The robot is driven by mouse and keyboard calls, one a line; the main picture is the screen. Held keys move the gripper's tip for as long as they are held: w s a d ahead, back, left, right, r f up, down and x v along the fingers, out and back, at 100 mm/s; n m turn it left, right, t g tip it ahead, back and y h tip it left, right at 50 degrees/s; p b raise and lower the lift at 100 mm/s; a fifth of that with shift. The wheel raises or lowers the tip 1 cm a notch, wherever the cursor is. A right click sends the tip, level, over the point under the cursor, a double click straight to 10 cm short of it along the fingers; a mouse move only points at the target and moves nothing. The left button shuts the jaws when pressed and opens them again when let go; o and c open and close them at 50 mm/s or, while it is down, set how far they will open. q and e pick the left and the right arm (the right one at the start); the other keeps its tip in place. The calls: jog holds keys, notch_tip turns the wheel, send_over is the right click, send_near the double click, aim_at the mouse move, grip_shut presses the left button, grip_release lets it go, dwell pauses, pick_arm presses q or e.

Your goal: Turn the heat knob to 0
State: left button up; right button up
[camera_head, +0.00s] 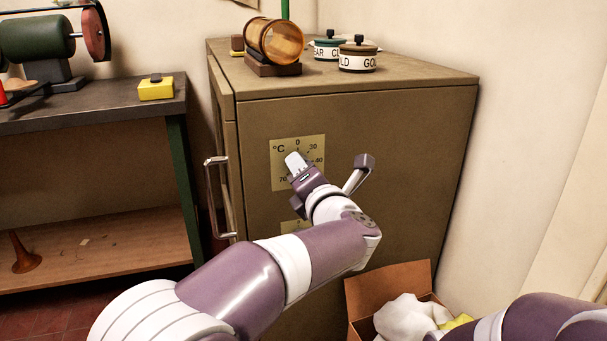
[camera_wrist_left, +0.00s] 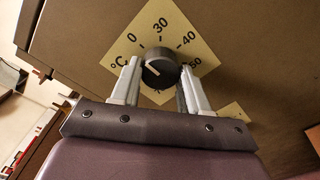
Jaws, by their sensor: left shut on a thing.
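The heat knob (camera_wrist_left: 161,68) is a dark round knob in the middle of a yellow dial plate (camera_wrist_left: 160,22). The plate also shows in the head view (camera_head: 284,146), on the front of the brown cabinet. A short pale mark on the knob appears to point left and slightly down, away from the 0. My left gripper (camera_head: 297,163) is shut on the knob (camera_wrist_left: 158,82), one finger on each side. In the head view the gripper hides the knob. My right gripper is out of view.
The brown cabinet (camera_head: 400,122) has a metal handle (camera_head: 211,195) at its left. On top stand a copper-coloured cylinder (camera_head: 275,41) and labelled pots (camera_head: 357,58). A cardboard box (camera_head: 398,283) with white cloth stands below right. A workbench (camera_head: 95,108) is at left.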

pick_arm(q)
jog(key=shift+f, duration=0.1)
jog(key=o, duration=1)
jog(key=shift+o, duration=0.2)
jog(key=p+v, duration=0.2)
jog(key=v, duration=1)
jog(key=shift+s+p, duration=0.35)
jog(key=shift+p, duration=0.05)
jog(key=shift+w+d, duration=0.1)
